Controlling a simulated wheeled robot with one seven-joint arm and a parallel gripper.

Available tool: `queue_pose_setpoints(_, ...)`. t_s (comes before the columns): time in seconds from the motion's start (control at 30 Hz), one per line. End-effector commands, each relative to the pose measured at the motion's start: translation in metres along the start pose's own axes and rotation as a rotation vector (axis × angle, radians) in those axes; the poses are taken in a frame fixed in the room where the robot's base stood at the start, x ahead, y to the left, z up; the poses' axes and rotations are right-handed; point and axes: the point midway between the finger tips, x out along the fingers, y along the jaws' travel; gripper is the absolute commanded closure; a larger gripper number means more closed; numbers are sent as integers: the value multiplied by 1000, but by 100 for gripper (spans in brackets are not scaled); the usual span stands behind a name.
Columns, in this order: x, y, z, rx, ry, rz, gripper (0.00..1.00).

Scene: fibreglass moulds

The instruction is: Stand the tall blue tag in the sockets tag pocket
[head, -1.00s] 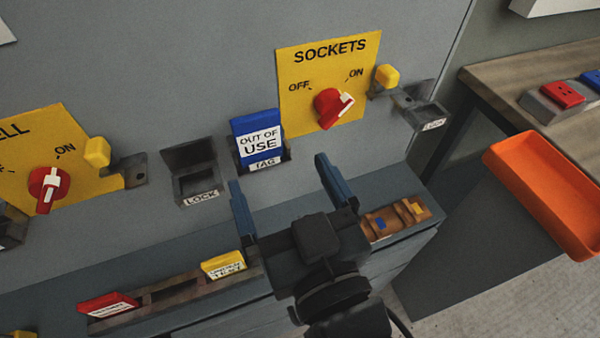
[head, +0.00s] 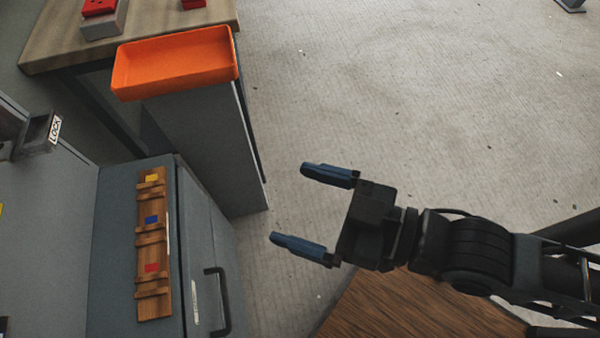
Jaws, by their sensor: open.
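The tall blue tag and the sockets tag pocket are outside the present head view. Only a sliver of a yellow panel shows at the left edge. My gripper (head: 289,203) is open and empty, its two blue fingers pointing left. It hangs over the bare floor, right of the grey cabinet and apart from everything.
A wooden rack (head: 152,290) with yellow, blue and red marks lies on the grey cabinet top (head: 112,215). A lock holder (head: 38,135) juts from the panel at left. An orange tray (head: 175,65) and a bench (head: 60,52) stand behind. Floor at right is clear.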

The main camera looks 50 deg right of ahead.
Motion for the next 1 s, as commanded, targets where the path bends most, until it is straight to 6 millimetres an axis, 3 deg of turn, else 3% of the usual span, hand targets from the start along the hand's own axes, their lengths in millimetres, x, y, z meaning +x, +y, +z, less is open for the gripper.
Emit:
queue_pose_setpoints(0.03,-23,11,6,8,-25,51,0)
queue_pose_setpoints(0.1,-48,20,7,17,-42,107,0)
queue_pose_setpoints(0.2,-79,27,8,30,-64,173,0)
queue_pose_setpoints(0.33,-104,30,5,41,-80,228,0)
queue_pose_setpoints(0.5,-116,31,3,47,-87,252,0)
queue_pose_setpoints(1.0,-115,31,3,47,-86,251,0)
